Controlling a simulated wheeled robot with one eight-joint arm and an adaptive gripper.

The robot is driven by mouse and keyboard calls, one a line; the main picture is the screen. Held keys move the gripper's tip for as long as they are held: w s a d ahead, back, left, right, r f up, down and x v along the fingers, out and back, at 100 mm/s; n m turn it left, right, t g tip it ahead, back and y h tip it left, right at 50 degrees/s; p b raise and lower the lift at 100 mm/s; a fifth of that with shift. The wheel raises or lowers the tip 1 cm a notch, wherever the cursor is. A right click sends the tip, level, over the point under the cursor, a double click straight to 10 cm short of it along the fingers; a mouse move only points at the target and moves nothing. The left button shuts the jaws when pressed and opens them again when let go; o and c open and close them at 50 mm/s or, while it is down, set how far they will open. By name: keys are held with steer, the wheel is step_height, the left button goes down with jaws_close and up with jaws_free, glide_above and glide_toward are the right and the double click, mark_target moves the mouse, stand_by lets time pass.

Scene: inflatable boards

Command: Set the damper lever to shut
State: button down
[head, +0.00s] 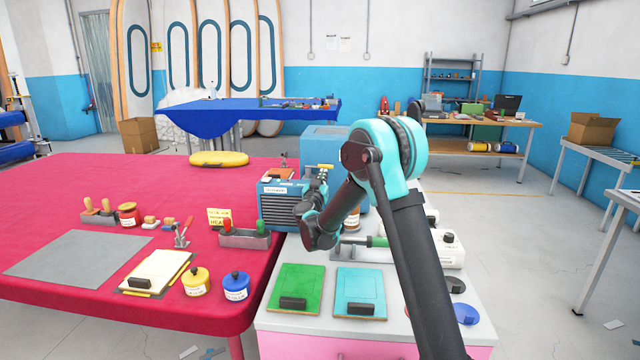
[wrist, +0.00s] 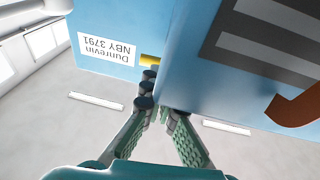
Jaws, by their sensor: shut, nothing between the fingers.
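A blue machine (head: 280,207) with a dark louvred front and a white label stands at the right end of the red table. A small yellow bar (head: 324,167), which looks like the damper lever, shows at its top right; its setting cannot be told. My gripper (head: 318,182) is at the machine's right side, just below the yellow bar. In the wrist view the fingers (wrist: 163,108) are shut and empty, close to a blue box edge. A bit of the yellow bar (wrist: 151,59) shows just beyond the fingertips, partly hidden; contact cannot be told.
A larger blue box (head: 325,143) stands behind the machine. A grey tray (head: 245,239) with red and green handles sits in front of it. Green (head: 297,288) and light blue (head: 360,292) boards lie on the grey-topped cabinet. My arm hides part of that cabinet.

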mark_target(327, 167)
steer(key=shift+x, duration=1)
steer(key=shift+x, duration=0.85)
steer(key=shift+d, duration=0.2)
